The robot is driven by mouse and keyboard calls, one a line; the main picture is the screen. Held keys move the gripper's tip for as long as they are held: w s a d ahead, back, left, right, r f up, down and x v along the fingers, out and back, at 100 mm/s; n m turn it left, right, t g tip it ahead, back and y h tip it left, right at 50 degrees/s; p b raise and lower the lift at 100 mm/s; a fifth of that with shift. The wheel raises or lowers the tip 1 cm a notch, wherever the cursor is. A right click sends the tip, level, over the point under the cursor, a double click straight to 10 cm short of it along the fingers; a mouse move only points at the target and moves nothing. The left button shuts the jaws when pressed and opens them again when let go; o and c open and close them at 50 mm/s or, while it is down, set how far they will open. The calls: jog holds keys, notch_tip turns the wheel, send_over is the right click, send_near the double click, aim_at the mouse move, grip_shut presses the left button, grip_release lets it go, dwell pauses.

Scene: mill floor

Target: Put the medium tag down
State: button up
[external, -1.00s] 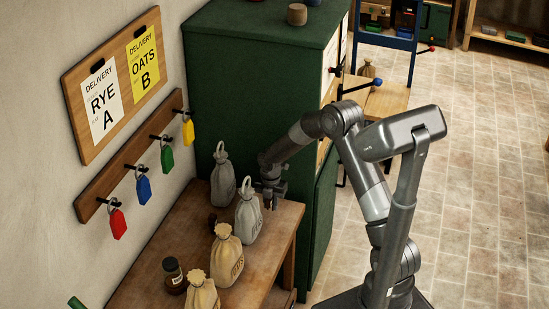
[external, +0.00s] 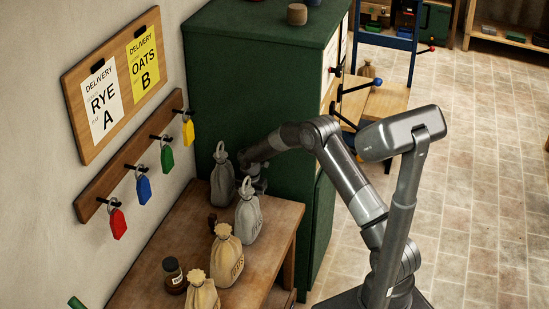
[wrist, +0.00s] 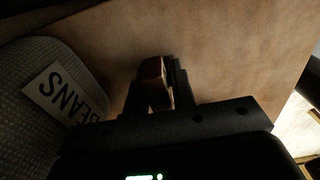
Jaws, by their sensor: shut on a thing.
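My gripper (wrist: 160,92) is shut on a small brown wooden piece (wrist: 153,80), which I take to be the medium tag. The piece sticks out between the dark fingertips over a bare brown surface in the wrist view. In the external view my gripper (external: 258,182) is above the far end of the wooden table (external: 273,252), between two grey sacks, and the held piece cannot be made out there. The rear grey sack (external: 222,180) is just left of the gripper, and the front grey sack (external: 248,216) is just below it. I cannot tell whether the piece touches the table.
A sack labelled BEANS (wrist: 50,110) is close on the left in the wrist view. Two tan sacks (external: 227,255), a dark jar (external: 174,275) and a small dark brown object (external: 212,222) stand on the table. The green cabinet (external: 255,95) rises behind.

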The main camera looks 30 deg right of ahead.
jog(key=o, duration=1)
jog(key=shift+f, duration=0.15)
